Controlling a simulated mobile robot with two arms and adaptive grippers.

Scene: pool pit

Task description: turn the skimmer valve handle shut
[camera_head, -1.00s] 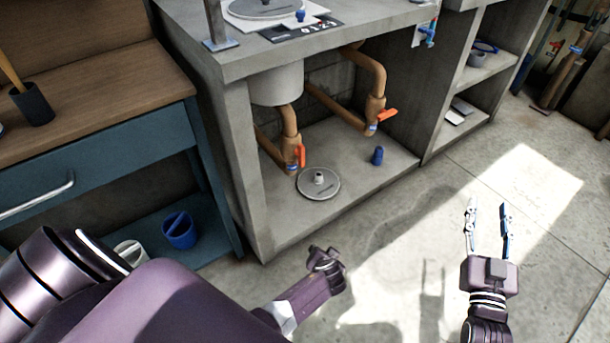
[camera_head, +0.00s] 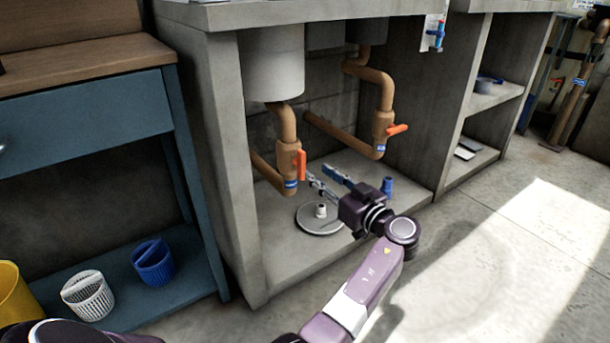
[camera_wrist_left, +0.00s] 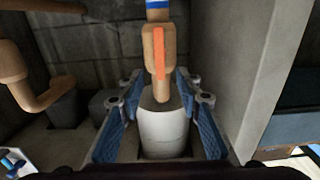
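Two tan pipe valves with orange handles are under the counter. The left valve's handle (camera_head: 302,165) points along its pipe, below a grey pot (camera_head: 274,65); the right valve's handle (camera_head: 397,129) sticks out across its pipe. Their labels are too small to read. My left gripper (camera_head: 324,180) is just right of the left valve, fingers apart and pointing towards it. In the left wrist view the orange handle (camera_wrist_left: 159,52) appears beyond and between the open fingers (camera_wrist_left: 158,90), in line with the pipe. I see no contact. My right gripper is out of view.
A round grey lid (camera_head: 318,222) lies on the cabinet floor below the gripper, with a blue cap (camera_head: 387,187) to its right. The concrete side wall (camera_head: 232,170) stands left of the valve. Baskets (camera_head: 153,263) sit on the blue shelf.

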